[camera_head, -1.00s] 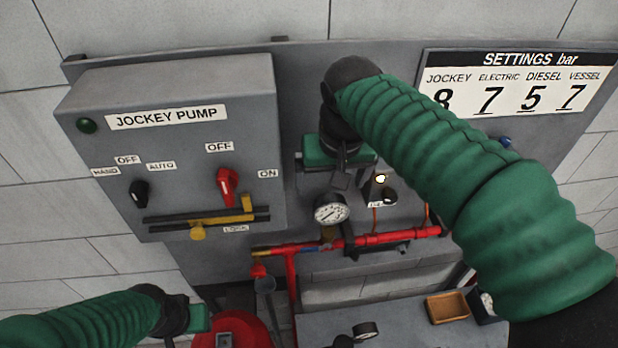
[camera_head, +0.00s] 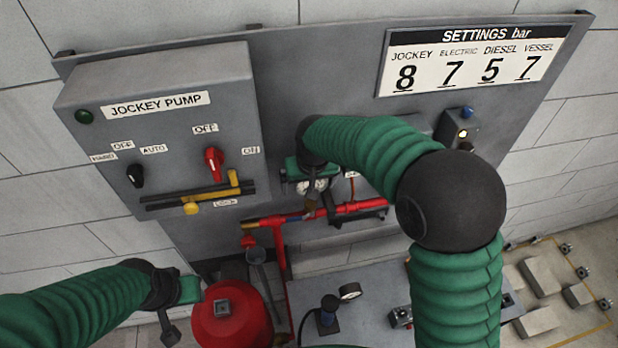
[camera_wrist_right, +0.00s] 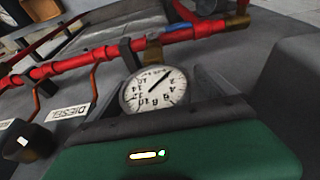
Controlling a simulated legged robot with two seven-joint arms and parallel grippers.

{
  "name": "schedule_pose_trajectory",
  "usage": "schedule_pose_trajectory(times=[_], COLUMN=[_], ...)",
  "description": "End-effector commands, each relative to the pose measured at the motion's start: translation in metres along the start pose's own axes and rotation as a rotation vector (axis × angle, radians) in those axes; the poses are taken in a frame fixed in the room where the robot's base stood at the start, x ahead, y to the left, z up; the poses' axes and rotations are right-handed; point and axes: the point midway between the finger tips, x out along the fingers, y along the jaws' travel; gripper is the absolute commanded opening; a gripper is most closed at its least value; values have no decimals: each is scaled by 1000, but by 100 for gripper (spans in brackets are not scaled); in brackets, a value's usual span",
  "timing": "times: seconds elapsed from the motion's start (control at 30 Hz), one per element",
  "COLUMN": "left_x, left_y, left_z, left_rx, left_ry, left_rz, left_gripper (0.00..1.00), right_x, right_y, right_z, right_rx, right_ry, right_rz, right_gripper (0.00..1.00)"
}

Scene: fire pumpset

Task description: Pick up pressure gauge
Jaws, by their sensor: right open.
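A round white-faced pressure gauge (camera_head: 315,186) is mounted at the red pipe (camera_head: 350,209) below the panel. In the right wrist view, the gauge's dial (camera_wrist_right: 156,91) shows numbers and a black needle. My right gripper (camera_wrist_right: 164,78) is open, with its fingers on either side of the gauge. In the head view, my right gripper (camera_head: 309,178) partly covers the gauge. I cannot tell whether the fingers touch it. A second gauge (camera_head: 349,291) stands on the grey bench. My left gripper (camera_head: 178,305) is low at the left, and its jaw gap is unclear.
The jockey pump box (camera_head: 170,135) with its switches is left of the right gripper. The settings sign (camera_head: 470,60) is at upper right. A red round vessel (camera_head: 232,318) stands beside my left gripper. The grey bench (camera_head: 380,275) is below the pipe.

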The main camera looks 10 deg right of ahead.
Motion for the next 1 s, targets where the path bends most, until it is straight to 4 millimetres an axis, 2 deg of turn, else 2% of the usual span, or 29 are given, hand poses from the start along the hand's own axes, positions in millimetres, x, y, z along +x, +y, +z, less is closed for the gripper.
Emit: schedule_pose_trajectory(times=[0.13,0.7,1.0], left_x=[1,1,3], left_y=[0,0,0], left_z=[0,0,1], left_rx=[0,0,0], left_ry=[0,0,0], left_rz=[0,0,0], left_gripper=[36,36,36], right_x=[1,0,-2], right_y=[1,0,0], right_z=[-1,1,0], right_rx=[1,0,1], right_ry=[-1,-1,0], right_rz=[0,0,0], right_gripper=[93,19,18])
